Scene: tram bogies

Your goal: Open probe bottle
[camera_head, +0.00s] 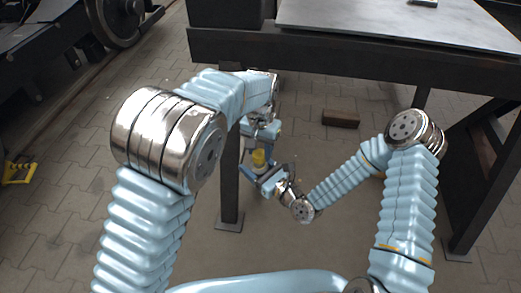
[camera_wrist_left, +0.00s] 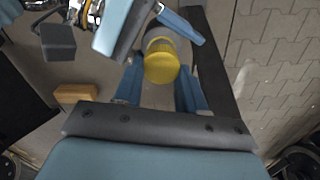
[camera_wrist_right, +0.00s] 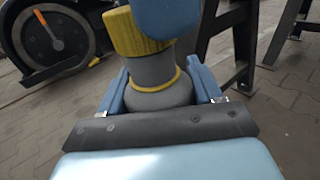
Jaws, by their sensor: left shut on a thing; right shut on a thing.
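The probe bottle has a grey body (camera_wrist_right: 155,75) with a thin yellow ring and a wide ribbed yellow cap (camera_wrist_right: 138,32). In the head view the yellow cap (camera_head: 259,157) shows small between my two grippers. My right gripper (camera_wrist_right: 162,95) is shut on the grey body from the side. My left gripper (camera_wrist_left: 160,88) is shut on the yellow cap (camera_wrist_left: 163,64), its blue fingers on either side of it. In the right wrist view a blue left finger hides part of the cap. The cap sits on the body; I see no gap.
A dark-framed table with a grey top (camera_head: 400,25) stands ahead; its leg (camera_head: 229,185) is close beside my grippers. A brown block (camera_head: 341,118) lies on the paved floor. A wheeled bogie (camera_head: 75,40) is at the far left, with a yellow object (camera_head: 20,172) below it.

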